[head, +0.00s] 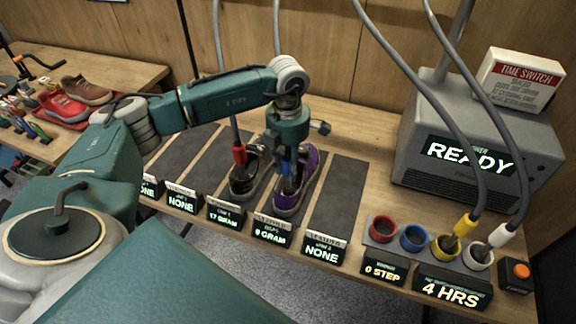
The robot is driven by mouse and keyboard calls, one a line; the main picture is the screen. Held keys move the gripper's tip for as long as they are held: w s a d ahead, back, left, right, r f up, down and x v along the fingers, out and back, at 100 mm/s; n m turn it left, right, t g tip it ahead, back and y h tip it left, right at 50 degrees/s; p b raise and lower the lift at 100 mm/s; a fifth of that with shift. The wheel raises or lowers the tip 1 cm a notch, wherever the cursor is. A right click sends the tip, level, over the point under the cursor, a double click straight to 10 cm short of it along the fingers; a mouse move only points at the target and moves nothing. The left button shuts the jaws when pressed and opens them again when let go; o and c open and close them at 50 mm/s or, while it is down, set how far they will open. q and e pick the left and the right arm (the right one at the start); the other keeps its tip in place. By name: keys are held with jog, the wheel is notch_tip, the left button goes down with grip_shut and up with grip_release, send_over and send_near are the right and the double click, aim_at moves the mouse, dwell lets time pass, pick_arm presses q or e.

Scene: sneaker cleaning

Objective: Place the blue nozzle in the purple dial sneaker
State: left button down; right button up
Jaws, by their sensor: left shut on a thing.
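The purple sneaker (309,163) lies on a dark mat strip on the table, toe toward me. My left gripper (290,185) points down over it, with its fingertips at the shoe's opening. It is shut on the blue nozzle (286,165), which shows only in part between the fingers. The nozzle's lower end is hidden by the fingers, so I cannot tell how deep it sits in the shoe. The sneaker's dial cannot be made out. My right gripper is out of view.
A dark sneaker (241,187) with a red nozzle (239,155) stands just left. A socket holder (413,239) at right has empty red and blue cups, plus yellow (463,226) and white (501,235) nozzles in cups. Hoses hang down. A grey machine (480,150) reads READY.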

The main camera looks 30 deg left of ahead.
pick_arm(q)
jog(key=shift+f, duration=0.55)
jog(key=shift+f, duration=0.1)
jog(key=c, duration=1.4)
grip_release()
